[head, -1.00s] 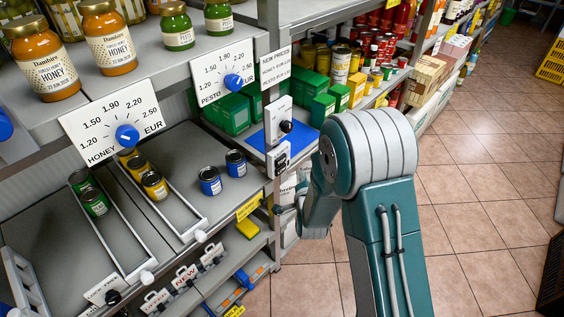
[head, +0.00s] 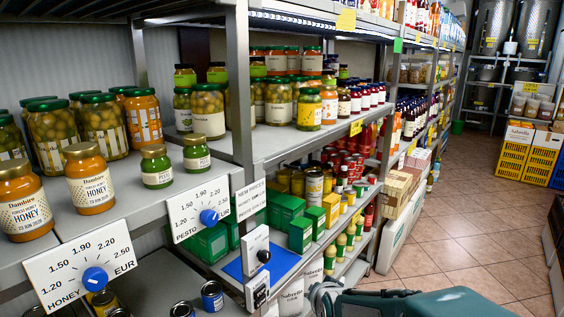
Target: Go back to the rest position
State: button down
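My arm (head: 430,303), teal with a grey joint, shows only at the bottom edge of the head view, folded low in front of the shelves. My gripper is not in the picture, so its fingers and anything in them are hidden. The honey price dial (head: 95,279) and the pesto price dial (head: 209,217) are on white cards at the shelf edge. Honey jars (head: 88,178) and small pesto jars (head: 156,166) stand on the shelf above them.
A white switch box (head: 256,251) sits at the shelf edge beside a blue mat (head: 284,262). Green boxes (head: 285,212) and cans stand behind. The tiled aisle (head: 470,230) on the right is clear, with yellow crates (head: 512,160) at its far end.

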jog(key=s+d+r+n+g, duration=0.1)
jog(key=s+d+r, duration=0.1)
jog(key=s, duration=0.6)
jog(key=s+d+r+n+g+h, duration=0.1)
jog(key=s+d+r+n+g, duration=0.1)
jog(key=s, duration=0.6)
jog(key=s+d+r+n+g, duration=0.2)
jog(key=s+d+r, duration=0.1)
jog(key=s, duration=0.5)
jog(key=shift+d+r+h, duration=0.2)
jog(key=shift+d+h, duration=0.1)
jog(key=shift+d, duration=0.1)
